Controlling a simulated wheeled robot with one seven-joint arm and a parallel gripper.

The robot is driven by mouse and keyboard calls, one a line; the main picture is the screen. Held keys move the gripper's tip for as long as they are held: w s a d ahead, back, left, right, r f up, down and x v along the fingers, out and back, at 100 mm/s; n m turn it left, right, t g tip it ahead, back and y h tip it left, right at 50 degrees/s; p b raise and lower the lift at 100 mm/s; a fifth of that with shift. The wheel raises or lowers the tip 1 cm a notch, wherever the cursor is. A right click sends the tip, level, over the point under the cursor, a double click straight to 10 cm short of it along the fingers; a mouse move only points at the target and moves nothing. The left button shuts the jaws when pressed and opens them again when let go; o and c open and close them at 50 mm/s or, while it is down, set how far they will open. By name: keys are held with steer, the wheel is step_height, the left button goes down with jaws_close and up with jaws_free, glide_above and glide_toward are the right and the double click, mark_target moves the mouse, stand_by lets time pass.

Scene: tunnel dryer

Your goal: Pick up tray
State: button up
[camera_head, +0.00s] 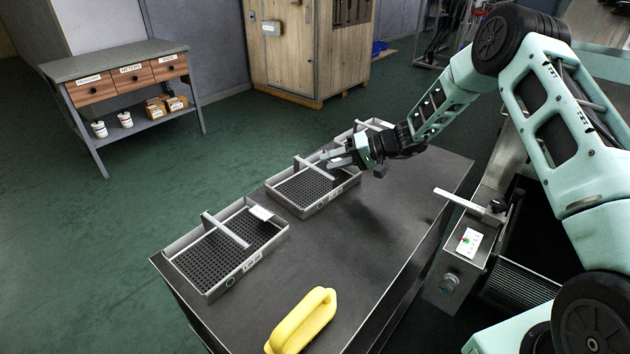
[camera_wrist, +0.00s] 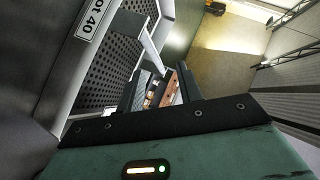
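Three grey metal trays with perforated dark floors and a crossbar handle each stand in a row on the dark table (camera_head: 375,235): a near tray (camera_head: 207,289), a middle tray (camera_head: 312,211) and a far tray (camera_head: 361,125), which is partly hidden by my gripper. My gripper (camera_head: 328,157) points left above the middle tray, close to its crossbar (camera_head: 318,169). In the wrist view my gripper (camera_wrist: 161,80) has its fingers apart. A crossbar (camera_wrist: 148,48) runs toward the gap between them, beside a tray wall labelled "ot 40" (camera_wrist: 88,22). I cannot tell whether the fingers touch it.
A yellow handled object (camera_head: 302,322) lies at the table's near end. A control box (camera_head: 468,243) with a metal arm stands right of the table. A drawer bench (camera_head: 125,75) and wooden cabinet (camera_head: 310,50) stand behind. The table's right half is clear.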

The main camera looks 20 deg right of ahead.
mark_target(314, 168)
steer(key=shift+f+p+x, duration=0.15)
steer(key=shift+p+x, duration=0.25)
steer(key=shift+x, duration=1.15)
steer(key=shift+f+p+x, duration=0.15)
steer(key=shift+p+x, duration=0.25)
steer(key=shift+x, duration=1.15)
steer(key=shift+d, duration=0.1)
steer(key=shift+c, duration=0.4)
steer(key=shift+r, duration=0.1)
jaws_close()
